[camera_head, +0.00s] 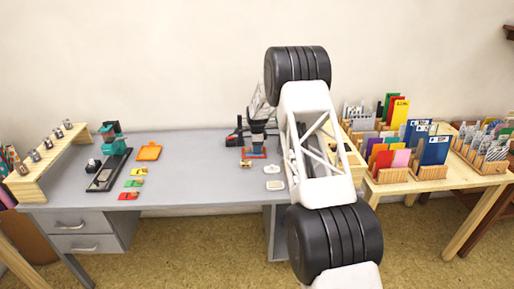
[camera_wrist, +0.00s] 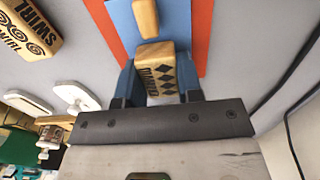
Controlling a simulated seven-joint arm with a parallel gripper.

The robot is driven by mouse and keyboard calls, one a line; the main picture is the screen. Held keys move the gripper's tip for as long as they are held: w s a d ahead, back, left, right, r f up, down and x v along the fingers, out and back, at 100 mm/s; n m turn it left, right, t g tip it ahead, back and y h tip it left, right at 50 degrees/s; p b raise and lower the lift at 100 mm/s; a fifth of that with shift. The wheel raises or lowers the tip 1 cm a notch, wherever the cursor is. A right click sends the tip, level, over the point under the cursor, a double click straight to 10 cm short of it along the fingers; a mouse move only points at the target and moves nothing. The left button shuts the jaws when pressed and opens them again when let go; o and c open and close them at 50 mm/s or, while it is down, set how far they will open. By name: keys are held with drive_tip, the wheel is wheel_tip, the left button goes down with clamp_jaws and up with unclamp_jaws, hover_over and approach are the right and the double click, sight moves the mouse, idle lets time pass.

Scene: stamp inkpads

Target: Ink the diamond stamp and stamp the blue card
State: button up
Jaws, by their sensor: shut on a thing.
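My gripper (camera_wrist: 158,85) is shut on the diamond stamp (camera_wrist: 160,76), a wooden block with dark diamonds and lettering on the face toward the wrist camera. In the wrist view a blue card (camera_wrist: 122,18) lies within an orange-red border (camera_wrist: 204,30), beyond the fingers. A small wooden piece (camera_wrist: 145,18) shows over the blue. Whether the stamp touches the card is hidden. In the head view my gripper (camera_head: 258,144) is low over the red-edged piece (camera_head: 247,155) at the desk's right part; the stamp is too small to make out there.
A wooden swirl stamp (camera_wrist: 27,27) lies left of the card. White oval pieces (camera_head: 273,185) are at the front. Small coloured pads (camera_head: 133,183), an orange tray (camera_head: 149,152) and a teal device (camera_head: 112,140) stand at left. The desk's middle (camera_head: 200,160) is clear.

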drive_tip(key=shift+f, duration=0.4)
idle(0.9)
drive_tip(key=shift+r, duration=0.1)
drive_tip(key=shift+r, duration=3.4)
